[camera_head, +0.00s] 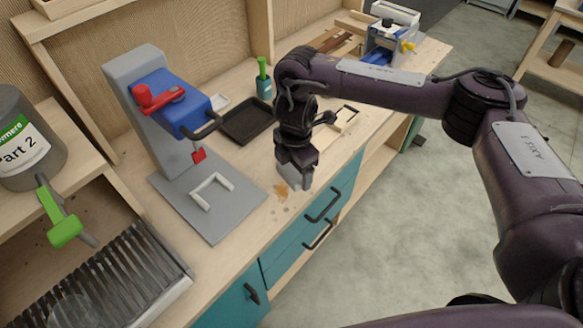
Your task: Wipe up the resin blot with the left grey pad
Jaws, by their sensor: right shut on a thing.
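The resin blot (281,190) is an orange-brown stain on the wooden bench top, near its front edge, with small darker spots just below it. My right gripper (298,175) points down right beside the blot. It is shut on a grey pad (292,184), which shows only in part under the fingers. The pad is at or just above the bench top at the blot's right side; I cannot tell whether it touches. My left gripper is out of view.
A grey press with a blue head (170,100) stands left on a grey base plate (215,226). A dark tray (247,121) and a green-capped bottle (263,80) are behind the gripper. Teal drawers with handles (322,206) are below the bench edge.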

